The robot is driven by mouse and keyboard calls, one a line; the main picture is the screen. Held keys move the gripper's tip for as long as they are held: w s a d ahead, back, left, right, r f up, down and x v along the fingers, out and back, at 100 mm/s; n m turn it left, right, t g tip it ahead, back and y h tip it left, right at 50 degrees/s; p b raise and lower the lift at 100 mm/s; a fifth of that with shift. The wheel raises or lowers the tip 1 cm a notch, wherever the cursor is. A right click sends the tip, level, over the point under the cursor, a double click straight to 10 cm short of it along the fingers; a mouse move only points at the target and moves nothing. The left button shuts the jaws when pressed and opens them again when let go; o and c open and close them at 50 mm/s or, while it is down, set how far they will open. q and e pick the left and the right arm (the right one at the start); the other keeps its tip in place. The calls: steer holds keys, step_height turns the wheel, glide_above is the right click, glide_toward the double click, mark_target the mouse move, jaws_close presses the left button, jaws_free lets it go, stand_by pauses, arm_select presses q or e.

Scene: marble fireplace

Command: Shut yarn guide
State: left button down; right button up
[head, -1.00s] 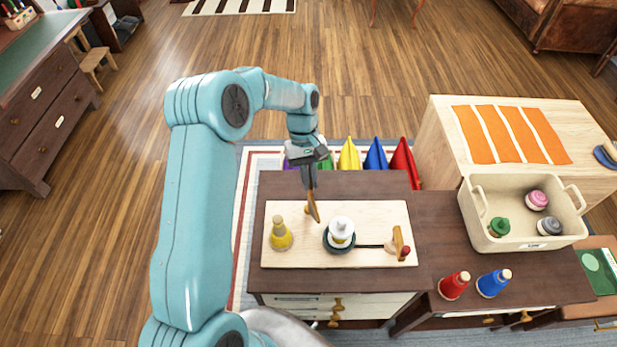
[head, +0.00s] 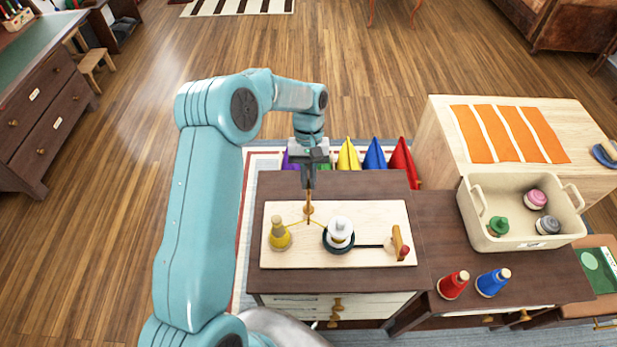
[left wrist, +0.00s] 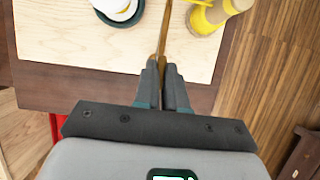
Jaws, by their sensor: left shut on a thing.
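The yarn guide (head: 308,212) is a thin wooden lever at the back edge of a pale board (head: 375,213), between a yellow yarn cone (head: 280,236) and a white spool on a dark green base (head: 340,234). It looks near upright. A thin yellow strand runs from the cone to the guide and on toward the spool. My left gripper (head: 309,186) points down from above and is shut on the guide's upper end. In the left wrist view the fingers (left wrist: 163,80) pinch the thin wooden piece (left wrist: 163,38). My right gripper is not in view.
A wooden crank-like piece with a red knob (head: 404,252) is at the board's right end. Red (head: 454,285) and blue (head: 493,283) cones stand to the right, below a cream bin (head: 475,240) holding several spools. Coloured folded shapes stand behind the cabinet.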

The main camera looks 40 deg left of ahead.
arm_select(q)
steer(key=c, duration=1.2)
jaws_free()
steer(key=shift+s+f, duration=0.1)
steer(key=v, duration=1.6)
steer(key=shift+p, duration=0.45)
steer(key=shift+w, duration=0.25)
steer(key=shift+r, duration=0.25)
